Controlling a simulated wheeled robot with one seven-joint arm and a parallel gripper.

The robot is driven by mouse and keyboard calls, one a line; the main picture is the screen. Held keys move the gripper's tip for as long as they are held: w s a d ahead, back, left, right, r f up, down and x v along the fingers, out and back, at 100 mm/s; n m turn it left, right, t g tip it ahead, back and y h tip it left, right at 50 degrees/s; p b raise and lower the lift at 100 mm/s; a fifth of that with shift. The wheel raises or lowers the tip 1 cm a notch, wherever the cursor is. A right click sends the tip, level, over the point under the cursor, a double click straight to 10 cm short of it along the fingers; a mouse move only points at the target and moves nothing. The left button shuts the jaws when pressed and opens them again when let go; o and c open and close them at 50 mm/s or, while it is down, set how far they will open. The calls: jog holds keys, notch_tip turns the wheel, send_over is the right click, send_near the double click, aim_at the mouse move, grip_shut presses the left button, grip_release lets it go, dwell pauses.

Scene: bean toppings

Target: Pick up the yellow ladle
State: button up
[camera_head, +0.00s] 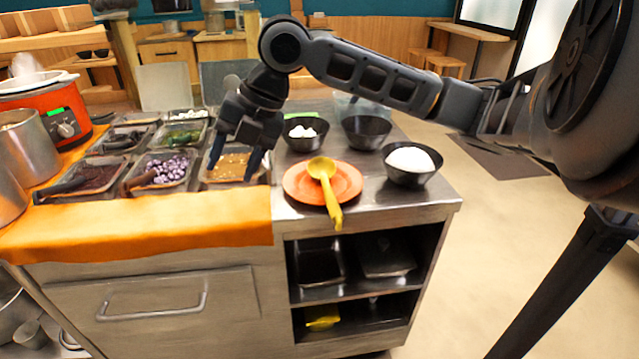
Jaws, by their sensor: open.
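The yellow ladle (328,186) lies on the orange plate (295,183). Its bowl rests near the plate's middle and its handle points toward the counter's front edge, past the plate's rim. My gripper (233,163) is open and empty, with its blue-tipped fingers pointing down. It is left of the ladle, over the tray of tan topping (232,164). It partly hides that tray. In this view I cannot tell how high the fingers are above it.
Topping trays with dark scoops, like the purple bean tray (160,170), fill the left. An orange cloth (140,222) covers the front edge.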

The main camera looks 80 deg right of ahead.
aim_at(330, 195)
jog(key=s+d+g, duration=0.1)
jog(key=s+d, duration=0.2)
jog(key=s, duration=0.2)
jog(key=s+d+f+g+h, duration=0.1)
jog(key=s+d+g, duration=0.1)
jog(key=s+d, duration=0.1)
jog(key=s+d+f+g+h, duration=0.1)
jog(key=s+d+g, duration=0.1)
jog(key=s, duration=0.4)
jog(key=shift+s+d+f, duration=0.15)
jog(key=shift+d, duration=0.25)
jog(key=shift+s+d+f, duration=0.1)
jog(key=shift+s+d, duration=0.05)
jog(key=shift+d, duration=0.2)
jog(key=shift+s+f, duration=0.25)
jog(key=shift+f, duration=0.5)
jog(key=shift+w+f, duration=0.15)
jog(key=shift+f, duration=2.95)
jog(key=shift+c, duration=0.4)
grip_shut()
